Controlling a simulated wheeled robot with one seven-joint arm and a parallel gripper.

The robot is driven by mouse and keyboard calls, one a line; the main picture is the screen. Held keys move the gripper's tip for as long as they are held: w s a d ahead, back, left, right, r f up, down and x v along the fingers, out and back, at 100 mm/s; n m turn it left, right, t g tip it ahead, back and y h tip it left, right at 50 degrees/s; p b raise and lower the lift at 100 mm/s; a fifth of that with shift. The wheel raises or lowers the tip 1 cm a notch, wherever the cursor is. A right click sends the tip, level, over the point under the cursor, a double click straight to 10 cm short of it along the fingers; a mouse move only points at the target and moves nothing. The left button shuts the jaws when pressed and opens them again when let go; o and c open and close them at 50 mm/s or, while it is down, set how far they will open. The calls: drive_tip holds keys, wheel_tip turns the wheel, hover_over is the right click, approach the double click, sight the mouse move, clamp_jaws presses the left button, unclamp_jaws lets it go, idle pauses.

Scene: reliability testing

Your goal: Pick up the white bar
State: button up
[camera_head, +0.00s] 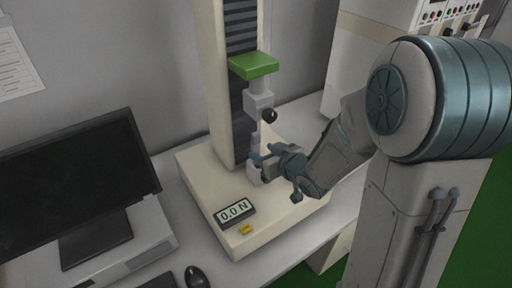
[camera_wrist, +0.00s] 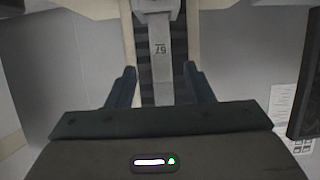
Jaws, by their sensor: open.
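The white bar (camera_head: 255,133) stands upright in the testing machine, between the upper grip block (camera_head: 258,103) and the lower grip block (camera_head: 254,173). My gripper (camera_head: 262,154) is at the bar's lower part, coming in from the right. In the wrist view, a pale bar (camera_wrist: 161,66) with a small dark number on it runs between my two open fingers (camera_wrist: 159,70). Gaps show on both sides of it, so the fingers do not appear to touch it. My gripper hides part of the bar's lower end in the head view.
The machine's cream base (camera_head: 190,170) carries a force display (camera_head: 235,212) reading 0.0 N and a small yellow piece (camera_head: 245,230). A black knob (camera_head: 268,115) juts out just above my gripper, below a green crosshead (camera_head: 254,65). A monitor (camera_head: 75,185) and mouse (camera_head: 196,276) are left.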

sight(257, 151)
drive_tip(key=shift+f+p+x, duration=0.15)
drive_tip(key=shift+p+x, duration=0.15)
drive_tip(key=shift+x, duration=1.35)
drive_tip(key=shift+f+p+x, duration=0.15)
drive_tip(key=shift+p+x, duration=0.1)
drive_tip(key=shift+x, duration=1.45)
drive_tip(key=shift+s, duration=0.15)
clamp_jaws()
